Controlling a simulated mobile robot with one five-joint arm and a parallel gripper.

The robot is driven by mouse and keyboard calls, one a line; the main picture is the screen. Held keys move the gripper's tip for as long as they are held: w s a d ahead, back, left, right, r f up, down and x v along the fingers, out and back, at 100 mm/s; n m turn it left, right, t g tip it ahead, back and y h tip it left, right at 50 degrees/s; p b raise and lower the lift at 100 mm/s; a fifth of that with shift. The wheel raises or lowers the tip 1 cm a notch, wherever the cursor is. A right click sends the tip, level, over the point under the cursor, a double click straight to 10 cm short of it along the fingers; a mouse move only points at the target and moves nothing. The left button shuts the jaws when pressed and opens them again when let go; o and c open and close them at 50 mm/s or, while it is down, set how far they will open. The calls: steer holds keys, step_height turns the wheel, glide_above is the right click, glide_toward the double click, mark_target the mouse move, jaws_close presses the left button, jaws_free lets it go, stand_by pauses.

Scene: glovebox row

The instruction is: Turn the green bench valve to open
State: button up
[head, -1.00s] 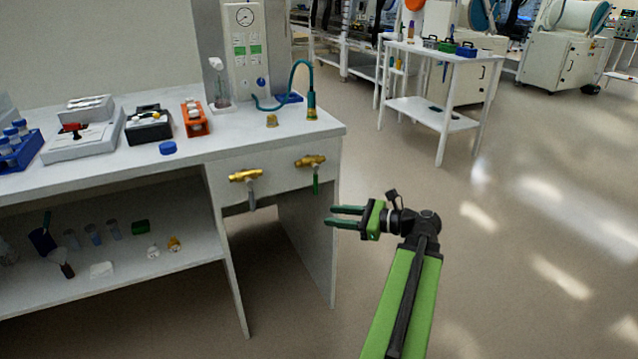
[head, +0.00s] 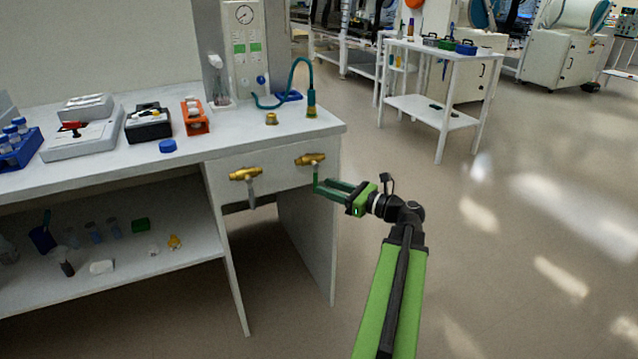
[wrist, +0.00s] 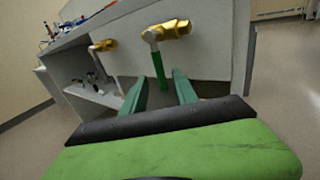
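The green bench valve (head: 311,160) is a brass body on the bench's front panel at the right. Its green handle (head: 315,181) hangs straight down. In the wrist view the brass body (wrist: 168,30) is at the top and the green handle (wrist: 159,70) hangs ahead, between the lines of the two fingers. My gripper (head: 325,190) points left at the handle from the right, its fingertips close to it. The fingers (wrist: 163,88) are apart with nothing clearly gripped. I cannot tell if a finger touches the handle.
A second brass valve (head: 245,174) with a grey handle (head: 252,192) is to the left on the same panel. The bench top (head: 240,135) carries a teal hose (head: 308,75) and other items. A lower shelf (head: 195,248) holds small items.

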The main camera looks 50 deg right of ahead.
mark_target(316, 184)
steer(key=x, duration=0.4)
steer(key=shift+w+a, duration=0.1)
steer(key=shift+w, duration=0.15)
steer(key=c, duration=0.7)
jaws_close()
stand_by(0.4)
